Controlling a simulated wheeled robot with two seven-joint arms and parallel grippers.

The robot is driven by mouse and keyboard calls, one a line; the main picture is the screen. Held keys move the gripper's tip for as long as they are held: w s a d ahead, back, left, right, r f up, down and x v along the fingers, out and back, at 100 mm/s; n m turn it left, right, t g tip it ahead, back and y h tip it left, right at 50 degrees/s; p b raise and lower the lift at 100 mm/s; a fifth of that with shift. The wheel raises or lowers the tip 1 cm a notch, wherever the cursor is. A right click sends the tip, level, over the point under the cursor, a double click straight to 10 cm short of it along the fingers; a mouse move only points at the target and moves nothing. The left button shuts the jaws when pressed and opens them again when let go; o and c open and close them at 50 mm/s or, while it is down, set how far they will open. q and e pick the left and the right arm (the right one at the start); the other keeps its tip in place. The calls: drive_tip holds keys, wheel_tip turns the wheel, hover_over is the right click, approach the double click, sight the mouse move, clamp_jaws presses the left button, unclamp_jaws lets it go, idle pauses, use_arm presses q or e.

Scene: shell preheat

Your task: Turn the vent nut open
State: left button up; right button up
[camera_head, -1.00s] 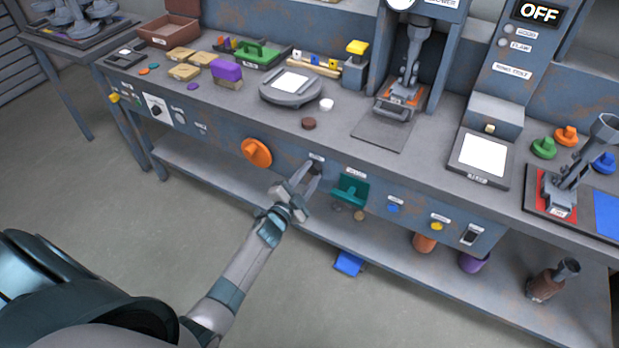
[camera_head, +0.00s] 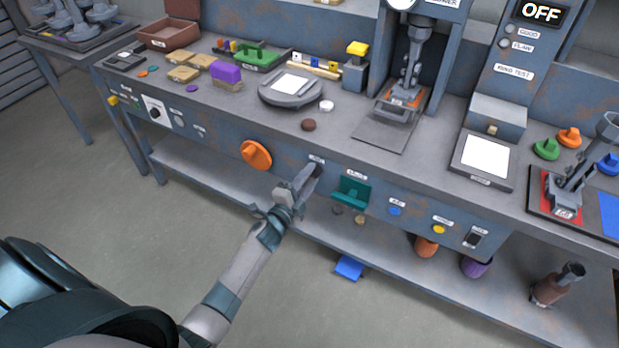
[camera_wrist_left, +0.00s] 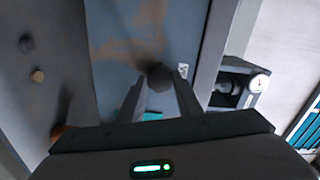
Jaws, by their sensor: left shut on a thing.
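The vent nut is a dark, faceted knob (camera_wrist_left: 160,76) on the blue-grey front panel, beside a small white label. In the left wrist view it sits between the tips of my left gripper's fingers (camera_wrist_left: 161,88), which are shut on it. In the head view my left gripper (camera_head: 314,170) reaches the panel just under a small white label (camera_head: 316,159), and its fingers hide the nut. How far the nut is turned cannot be seen. My right gripper is not in view.
An orange knob (camera_head: 256,154) sticks out left of my gripper, and a teal handle (camera_head: 351,192) close on its right. Blue (camera_head: 394,211) and yellow (camera_head: 438,230) buttons lie farther right. The bench top (camera_head: 345,150) overhangs above; a lower shelf (camera_head: 225,182) runs beneath.

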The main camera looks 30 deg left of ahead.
use_arm(q)
drive_tip(key=shift+f, duration=0.1)
drive_tip(key=o, duration=1)
drive_tip(key=shift+o, duration=0.2)
drive_tip(key=shift+s, duration=0.1)
drive_tip(key=s+b, duration=0.1)
drive_tip(key=s, duration=1.6)
drive_tip(key=shift+s+a+b, duration=0.15)
drive_tip(key=shift+a+b, duration=0.1)
drive_tip(key=shift+b, duration=0.05)
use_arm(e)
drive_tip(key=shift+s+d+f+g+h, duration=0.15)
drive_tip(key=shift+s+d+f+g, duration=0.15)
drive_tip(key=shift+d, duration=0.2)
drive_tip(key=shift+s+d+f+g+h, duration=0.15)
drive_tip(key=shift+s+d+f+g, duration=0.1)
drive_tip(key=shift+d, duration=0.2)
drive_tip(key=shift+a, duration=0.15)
